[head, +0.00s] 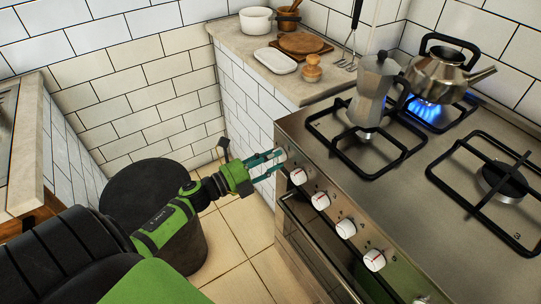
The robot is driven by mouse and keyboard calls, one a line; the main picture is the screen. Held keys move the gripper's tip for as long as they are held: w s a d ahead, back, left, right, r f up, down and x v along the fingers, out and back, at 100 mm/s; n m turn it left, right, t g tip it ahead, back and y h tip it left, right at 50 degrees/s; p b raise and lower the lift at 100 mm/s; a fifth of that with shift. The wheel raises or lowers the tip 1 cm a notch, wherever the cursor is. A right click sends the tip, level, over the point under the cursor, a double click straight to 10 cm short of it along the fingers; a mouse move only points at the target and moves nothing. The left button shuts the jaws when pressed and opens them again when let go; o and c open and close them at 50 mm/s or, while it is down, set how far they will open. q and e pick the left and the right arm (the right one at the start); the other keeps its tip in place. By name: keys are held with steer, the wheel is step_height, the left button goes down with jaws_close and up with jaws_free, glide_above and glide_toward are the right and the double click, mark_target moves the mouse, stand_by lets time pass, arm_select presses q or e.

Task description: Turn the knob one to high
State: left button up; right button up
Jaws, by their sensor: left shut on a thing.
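A row of several white knobs runs along the stove's front panel (333,214). The farthest knob (282,155) is between the fingertips of my left gripper (278,158), which is shut on it. The gripper partly hides this knob, and its setting cannot be read. The second knob (298,176) and third knob (320,200) are free, just nearer along the panel. My left arm comes in from the left, low in front of the stove. My right gripper is not in view.
A kettle (440,75) stands over a lit blue flame (427,111). A dark round bin (150,190) stands on the floor under my arm. The oven door handle (310,245) runs below the knobs.

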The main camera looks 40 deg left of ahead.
arm_select(q)
steer(key=n+p, duration=0.1)
steer(key=n, duration=0.2)
steer(key=shift+r, duration=0.1)
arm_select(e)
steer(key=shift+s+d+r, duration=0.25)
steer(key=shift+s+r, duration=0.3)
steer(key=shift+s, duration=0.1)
arm_select(q)
steer(key=o, duration=1.2)
steer(key=shift+c, duration=0.2)
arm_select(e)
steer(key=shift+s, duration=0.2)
arm_select(q)
steer(key=v, duration=1.2)
